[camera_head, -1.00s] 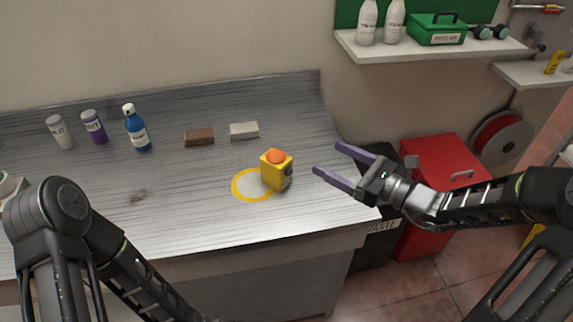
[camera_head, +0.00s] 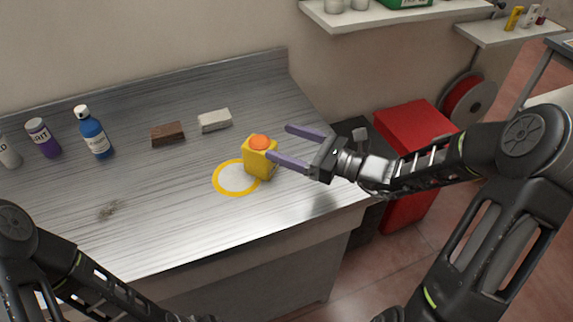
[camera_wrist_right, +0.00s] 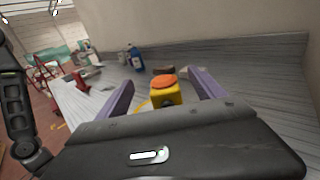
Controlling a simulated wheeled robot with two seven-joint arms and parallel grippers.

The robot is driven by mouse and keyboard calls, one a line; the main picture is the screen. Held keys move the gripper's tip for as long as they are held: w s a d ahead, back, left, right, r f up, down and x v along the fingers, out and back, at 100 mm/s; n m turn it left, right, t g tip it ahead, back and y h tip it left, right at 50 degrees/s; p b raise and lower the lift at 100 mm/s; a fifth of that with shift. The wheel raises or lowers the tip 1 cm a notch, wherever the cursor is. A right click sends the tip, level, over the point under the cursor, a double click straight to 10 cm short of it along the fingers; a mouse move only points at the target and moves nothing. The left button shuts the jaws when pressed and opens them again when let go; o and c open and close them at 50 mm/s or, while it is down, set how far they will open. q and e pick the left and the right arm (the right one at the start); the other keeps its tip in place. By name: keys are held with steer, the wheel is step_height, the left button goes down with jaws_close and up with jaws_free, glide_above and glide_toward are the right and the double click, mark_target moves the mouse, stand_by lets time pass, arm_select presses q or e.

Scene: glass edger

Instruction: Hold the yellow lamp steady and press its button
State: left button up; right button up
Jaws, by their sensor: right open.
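The yellow lamp (camera_head: 259,163) stands upright on the metal bench, at the right edge of a yellow ring. Its orange button (camera_head: 260,142) is on top. My right gripper (camera_head: 289,144) is open, coming from the right, with its purple fingertips close to the lamp; one fingertip overlaps the lamp's right side in the head view. In the right wrist view the lamp (camera_wrist_right: 165,97) shows ahead, between the two open fingers. Whether a finger touches it I cannot tell. My left arm shows at the lower left, but its gripper is out of view.
The yellow ring (camera_head: 218,188) marks the bench. A brown block (camera_head: 168,134) and a grey block (camera_head: 215,121) lie behind the lamp. A blue bottle (camera_head: 95,137) and a purple bottle (camera_head: 43,140) stand at left. A red bin (camera_head: 413,132) is right of the bench. The bench front is clear.

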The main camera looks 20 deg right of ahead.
steer(key=b, duration=0.3)
glide_toward(247, 141)
steer(key=shift+s+d+f, duration=0.15)
steer(key=shift+d+f, duration=0.35)
steer(key=shift+d, duration=0.05)
arm_select(q)
steer(key=f, duration=0.3)
steer(key=shift+w+d+f, duration=0.15)
steer(key=shift+w+f, duration=0.05)
steer(key=shift+f, duration=0.15)
arm_select(e)
steer(key=shift+r, duration=0.1)
steer(key=shift+p+x, duration=0.55)
steer(key=shift+x, duration=3.4)
arm_select(q)
steer(key=shift+r, duration=0.45)
arm_select(e)
jaws_close()
arm_select(q)
jaws_close()
